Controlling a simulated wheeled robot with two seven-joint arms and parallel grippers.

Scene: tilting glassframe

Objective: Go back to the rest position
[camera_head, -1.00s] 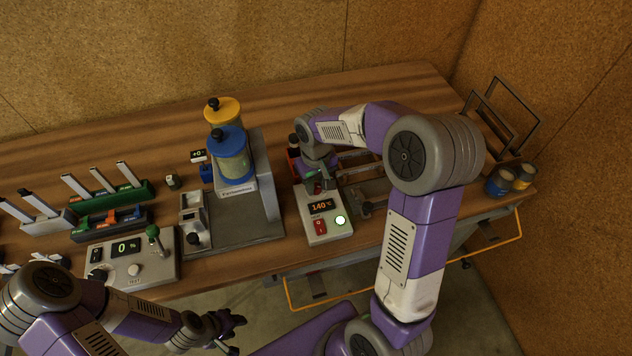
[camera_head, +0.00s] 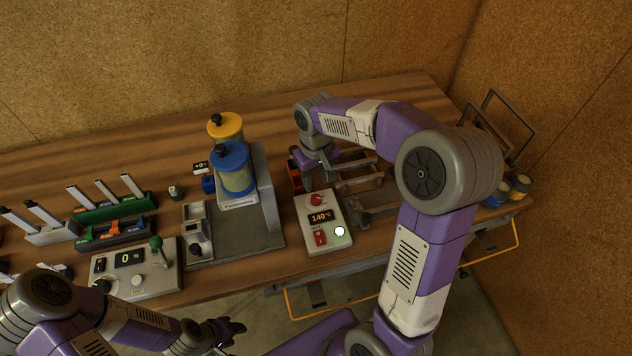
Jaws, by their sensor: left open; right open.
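My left gripper (camera_head: 232,330) is open and empty at the bottom of the view, in front of the table's front edge and below the grey control box. My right gripper (camera_head: 320,168) is open above the table, just behind the white control box (camera_head: 324,240) that reads 140 °C. Its fingers are small and partly hidden by its own wrist, and I see nothing held in it. The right arm reaches up from the bottom right and bends over the table.
The wooden table (camera_head: 290,105) holds a stand with blue (camera_head: 233,170) and yellow (camera_head: 226,127) containers, a grey control box (camera_head: 138,270) with a green-knobbed lever, and tool racks (camera_head: 112,205). A metal frame fixture (camera_head: 360,182) lies right of my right gripper. Tins (camera_head: 520,184) stand far right.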

